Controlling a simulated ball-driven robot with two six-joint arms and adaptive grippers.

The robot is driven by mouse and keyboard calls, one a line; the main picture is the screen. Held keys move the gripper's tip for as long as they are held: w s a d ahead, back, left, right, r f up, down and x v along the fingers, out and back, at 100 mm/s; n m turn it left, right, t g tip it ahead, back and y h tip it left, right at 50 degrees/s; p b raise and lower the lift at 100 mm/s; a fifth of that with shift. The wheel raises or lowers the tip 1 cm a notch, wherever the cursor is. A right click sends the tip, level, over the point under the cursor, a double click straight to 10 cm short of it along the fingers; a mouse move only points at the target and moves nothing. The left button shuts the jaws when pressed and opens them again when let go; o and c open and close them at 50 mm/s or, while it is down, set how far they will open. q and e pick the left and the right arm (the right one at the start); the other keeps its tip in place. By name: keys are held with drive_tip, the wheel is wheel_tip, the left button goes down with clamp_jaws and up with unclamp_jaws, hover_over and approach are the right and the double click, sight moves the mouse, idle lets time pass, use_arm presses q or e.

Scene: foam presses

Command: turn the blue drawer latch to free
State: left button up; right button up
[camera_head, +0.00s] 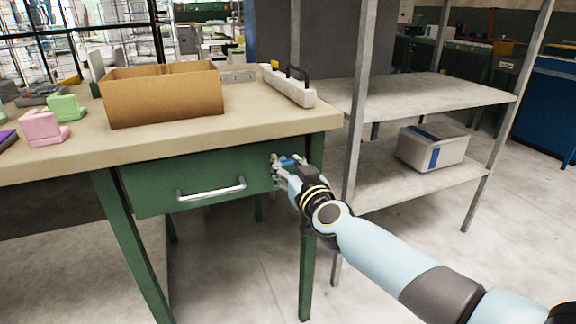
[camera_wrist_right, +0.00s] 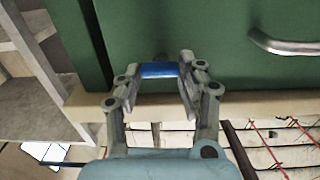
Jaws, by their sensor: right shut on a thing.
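The blue drawer latch (camera_head: 288,161) is at the right end of the green drawer front (camera_head: 160,180). In the right wrist view the latch (camera_wrist_right: 159,70) is a short blue bar lying between the two fingers. My right gripper (camera_head: 281,164) is shut on the latch, with a finger on each end of it. In the right wrist view my right gripper (camera_wrist_right: 160,88) hides part of the drawer front around the latch. The drawer's metal handle (camera_head: 212,190) is to the left of the latch. My left gripper is in neither view.
On the bench top (camera_head: 250,122) are a cardboard box (camera_head: 165,98), a white power strip (camera_head: 288,84), and pink (camera_head: 42,128) and green (camera_head: 66,108) blocks.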

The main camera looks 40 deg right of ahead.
drive_tip(key=shift+c, duration=0.9)
drive_tip(key=shift+m, duration=0.3)
drive_tip(key=m+p, duration=0.1)
drive_tip(key=m, duration=0.2)
drive_tip(key=shift+m, duration=0.3)
drive_tip(key=m, duration=0.4)
drive_tip(key=shift+d+f+m, duration=0.1)
drive_tip(key=shift+d+m, duration=0.05)
drive_tip(key=shift+m, duration=0.15)
drive_tip(key=m, duration=0.4)
drive_tip(key=shift+f, duration=0.1)
drive_tip(key=shift+m+b, duration=0.35)
drive_tip(key=shift+m, duration=2.15)
